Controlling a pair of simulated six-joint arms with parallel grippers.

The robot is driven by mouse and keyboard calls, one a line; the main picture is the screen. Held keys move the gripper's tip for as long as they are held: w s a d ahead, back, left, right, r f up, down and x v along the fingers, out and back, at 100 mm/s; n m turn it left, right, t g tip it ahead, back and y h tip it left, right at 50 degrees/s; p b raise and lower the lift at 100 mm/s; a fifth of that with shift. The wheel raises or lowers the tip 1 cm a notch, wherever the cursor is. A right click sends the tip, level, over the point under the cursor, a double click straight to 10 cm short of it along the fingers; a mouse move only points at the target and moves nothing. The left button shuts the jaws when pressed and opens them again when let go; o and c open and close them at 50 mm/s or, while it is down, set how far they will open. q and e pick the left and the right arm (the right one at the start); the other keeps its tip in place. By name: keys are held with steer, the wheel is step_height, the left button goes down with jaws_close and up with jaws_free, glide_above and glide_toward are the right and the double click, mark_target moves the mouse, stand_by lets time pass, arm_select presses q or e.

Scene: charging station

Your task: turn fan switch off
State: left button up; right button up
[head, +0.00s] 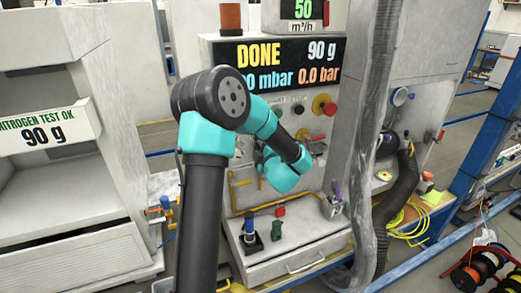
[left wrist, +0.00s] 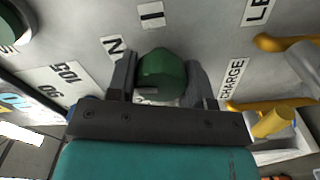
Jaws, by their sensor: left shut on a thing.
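A round green knob (left wrist: 164,70) sits on a grey panel in the left wrist view, close to the labels "I" and "N". My left gripper (left wrist: 158,80) has its two dark fingers on either side of the knob and is shut on it. In the head view my left arm reaches to the front panel of the middle cabinet, below the display (head: 277,66); the knob and fingertips are hidden behind the arm. My right gripper is in neither view.
A red emergency button (head: 324,104) on a yellow base is right of my arm. Yellow pipes (head: 262,206) run below. Small tools stand on the shelf beneath. A thick grey hose (head: 372,150) hangs on the right. A white cabinet (head: 55,190) stands on the left.

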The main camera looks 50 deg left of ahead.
arm_select(q)
steer(key=shift+n, duration=0.8)
steer(key=o, duration=0.9)
steer(key=shift+d, duration=0.15)
steer(key=v, duration=1.7)
